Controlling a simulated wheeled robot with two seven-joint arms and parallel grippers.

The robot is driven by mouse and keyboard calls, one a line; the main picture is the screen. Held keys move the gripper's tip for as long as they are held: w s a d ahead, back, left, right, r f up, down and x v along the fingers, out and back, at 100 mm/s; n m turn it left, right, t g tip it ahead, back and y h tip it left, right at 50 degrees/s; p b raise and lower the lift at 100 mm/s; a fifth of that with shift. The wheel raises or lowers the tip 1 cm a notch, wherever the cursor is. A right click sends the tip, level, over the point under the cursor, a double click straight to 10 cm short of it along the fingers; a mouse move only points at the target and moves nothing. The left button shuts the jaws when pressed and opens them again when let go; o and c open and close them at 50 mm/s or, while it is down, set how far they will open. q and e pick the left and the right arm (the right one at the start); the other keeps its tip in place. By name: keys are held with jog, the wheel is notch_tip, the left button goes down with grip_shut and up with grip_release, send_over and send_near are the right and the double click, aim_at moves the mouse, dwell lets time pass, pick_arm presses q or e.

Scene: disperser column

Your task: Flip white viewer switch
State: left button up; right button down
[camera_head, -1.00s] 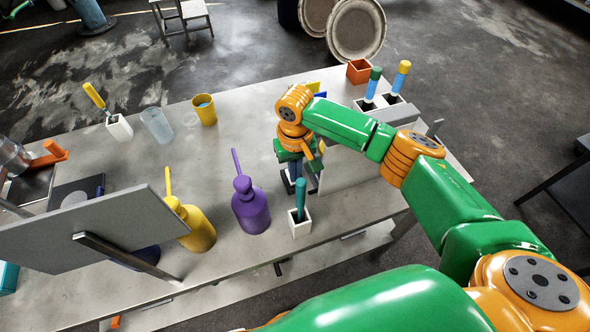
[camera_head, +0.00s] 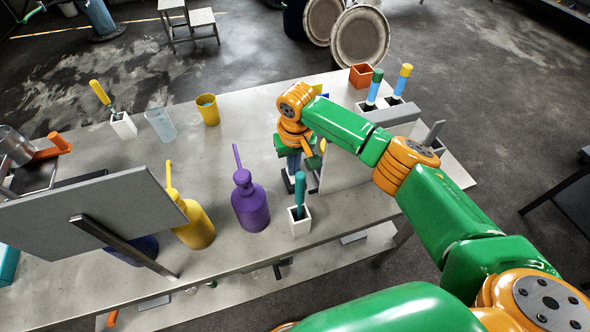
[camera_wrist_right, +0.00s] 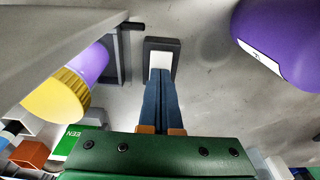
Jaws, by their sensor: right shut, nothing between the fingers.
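The white switch (camera_wrist_right: 160,61) sits in a dark square frame (camera_wrist_right: 151,42) on the grey tabletop, in the upper middle of the right wrist view. My right gripper (camera_wrist_right: 159,84) has its dark blue fingers together and empty, pointing at the switch. The fingertips overlap its near edge in the picture; I cannot tell whether they touch it. In the head view the right gripper (camera_head: 293,165) points down beside the pale viewer box (camera_head: 345,170), and the arm and hand largely hide the switch. My left gripper is not in view.
A purple bottle (camera_head: 249,203) and a white holder (camera_head: 299,222) with a teal-handled tool stand close to the gripper. A yellow bottle (camera_head: 194,226) and a grey panel (camera_head: 95,222) are further left. The table's middle behind the purple bottle is clear.

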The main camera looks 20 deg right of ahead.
notch_tip(320, 180, up, 6)
jog(key=p, duration=0.7)
jog(key=shift+s+d+f, duration=0.15)
jog(key=shift+f, duration=0.1)
jog(key=shift+s+a+r+b, duration=0.2)
jog(key=shift+a+r+b, duration=0.1)
jog(key=shift+b, duration=0.55)
notch_tip(320, 180, up, 6)
jog(key=r+b, duration=0.1)
send_over(294, 177)
jog(key=shift+s+d+r, duration=0.1)
jog(key=shift+s+r, duration=0.3)
jog(key=shift+s, duration=0.1)
